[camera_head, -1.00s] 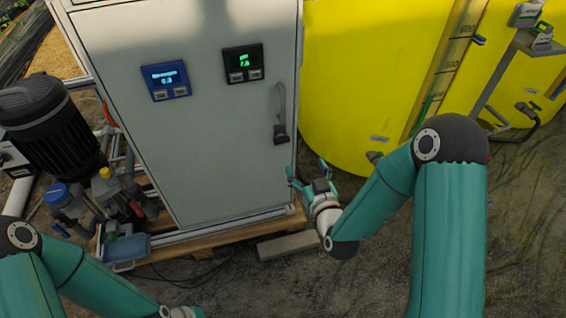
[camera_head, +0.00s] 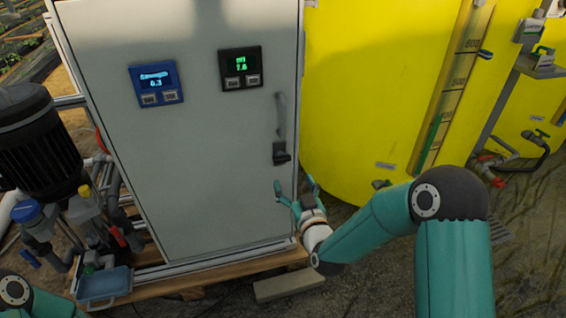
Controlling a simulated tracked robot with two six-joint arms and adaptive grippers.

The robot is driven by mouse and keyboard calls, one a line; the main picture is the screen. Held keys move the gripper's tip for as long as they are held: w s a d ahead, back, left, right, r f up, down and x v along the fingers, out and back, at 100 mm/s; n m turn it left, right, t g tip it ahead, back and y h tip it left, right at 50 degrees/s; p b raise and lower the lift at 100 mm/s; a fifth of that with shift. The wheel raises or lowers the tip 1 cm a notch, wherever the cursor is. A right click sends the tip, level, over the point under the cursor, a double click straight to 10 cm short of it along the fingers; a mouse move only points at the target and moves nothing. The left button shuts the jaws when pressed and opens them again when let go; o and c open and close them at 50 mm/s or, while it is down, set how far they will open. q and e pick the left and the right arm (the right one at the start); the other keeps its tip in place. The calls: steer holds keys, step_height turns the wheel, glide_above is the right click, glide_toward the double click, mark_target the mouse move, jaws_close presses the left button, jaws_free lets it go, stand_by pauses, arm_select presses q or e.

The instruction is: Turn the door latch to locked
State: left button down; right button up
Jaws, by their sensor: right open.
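The door latch (camera_head: 280,128) is a grey lever handle on the right edge of the white cabinet door (camera_head: 205,160). It stands about vertical, with a dark block at its lower end. My right gripper (camera_head: 294,186) is open and empty. It appears a little below the latch, near the cabinet's right edge, with its fingers pointing up and apart from the latch. My left arm (camera_head: 30,297) shows only at the lower left corner, and its gripper is out of the picture.
A blue display (camera_head: 156,84) and a black display (camera_head: 240,67) sit on the door. A yellow tank (camera_head: 365,90) stands right of the cabinet. A black motor (camera_head: 38,138) and pipework stand at the left. A pale block (camera_head: 289,285) lies on the ground by the wooden pallet (camera_head: 205,276).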

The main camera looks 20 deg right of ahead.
mark_target(283, 160)
steer(key=w+b, duration=0.1)
steer(key=w, duration=0.9)
steer(key=shift+w+a, duration=0.1)
steer(key=shift+w, duration=0.05)
steer(key=shift+c, duration=0.3)
steer(key=c, duration=1.1)
